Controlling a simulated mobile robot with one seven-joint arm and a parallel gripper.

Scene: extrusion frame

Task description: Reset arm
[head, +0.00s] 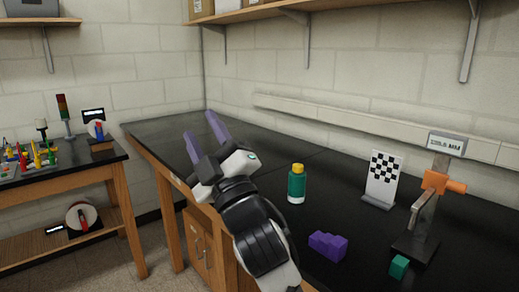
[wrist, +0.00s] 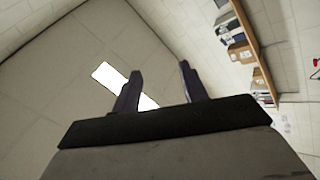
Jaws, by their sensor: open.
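My gripper (head: 202,136) is open and empty, raised above the black bench's front edge in the head view. Its two purple-grey fingers point up and to the left, apart from each other. In the wrist view the gripper (wrist: 158,88) shows its two fingers apart with nothing between them. Behind them are the ceiling, a bright ceiling light (wrist: 108,77) and the upper walls. My arm hides part of the bench front.
On the black bench (head: 270,150) stand a green bottle (head: 297,186) with a yellow cap, a checkered board (head: 383,180), a purple block (head: 328,246), a green cube (head: 399,267) and an orange-clamped gauge stand (head: 436,185). The bench's back left is clear. A side table (head: 70,180) holds colored parts.

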